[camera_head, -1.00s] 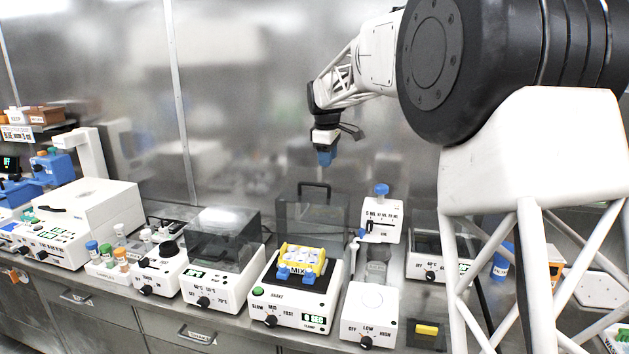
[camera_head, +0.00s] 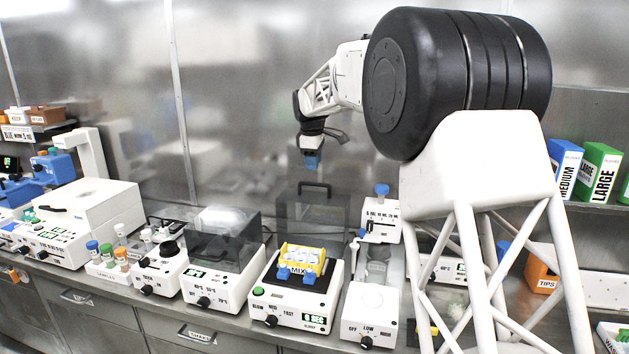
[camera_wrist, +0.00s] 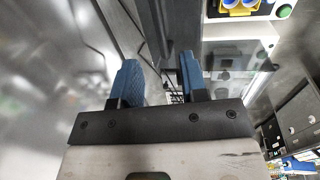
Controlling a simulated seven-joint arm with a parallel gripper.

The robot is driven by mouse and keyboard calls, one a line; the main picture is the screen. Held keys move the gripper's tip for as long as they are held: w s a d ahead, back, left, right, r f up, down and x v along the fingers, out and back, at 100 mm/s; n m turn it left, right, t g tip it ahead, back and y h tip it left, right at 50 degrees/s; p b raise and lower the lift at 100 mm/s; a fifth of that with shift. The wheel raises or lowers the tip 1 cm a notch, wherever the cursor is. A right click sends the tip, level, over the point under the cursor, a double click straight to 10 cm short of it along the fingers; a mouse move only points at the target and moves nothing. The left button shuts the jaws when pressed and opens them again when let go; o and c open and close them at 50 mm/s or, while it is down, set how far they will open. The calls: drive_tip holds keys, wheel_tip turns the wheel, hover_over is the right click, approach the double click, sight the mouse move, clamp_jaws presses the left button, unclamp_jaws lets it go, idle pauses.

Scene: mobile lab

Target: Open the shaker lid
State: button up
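The shaker (camera_head: 290,316) is a white box with a dark top, a green button, a speed knob and a small display. A yellow rack (camera_head: 302,259) marked MIX sits on its top between blue clamps. Its clear smoky lid (camera_head: 330,212) stands upright at the back of the shaker, with a black handle (camera_head: 315,187) on its top edge. My gripper (camera_head: 312,160) hangs pointing down above the handle, apart from it. In the wrist view, its two blue fingers (camera_wrist: 158,78) are spread with nothing between them.
Left of the shaker stands a heating unit (camera_head: 221,290) under a smoky cover. To its right is a white device with an OFF-LOW-HIGH knob (camera_head: 367,330). A metal wall (camera_head: 240,100) stands behind. Boxes marked MEDIUM (camera_head: 565,168) and LARGE (camera_head: 598,172) stand on a shelf at right.

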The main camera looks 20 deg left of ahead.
drive_tip(key=shift+w+f, duration=0.2)
drive_tip(key=shift+f, duration=0.95)
drive_tip(key=shift+w+f, duration=0.15)
drive_tip(key=shift+f, duration=1.05)
drive_tip(key=shift+w+f, duration=0.2)
drive_tip(key=shift+f, duration=0.95)
clamp_jaws()
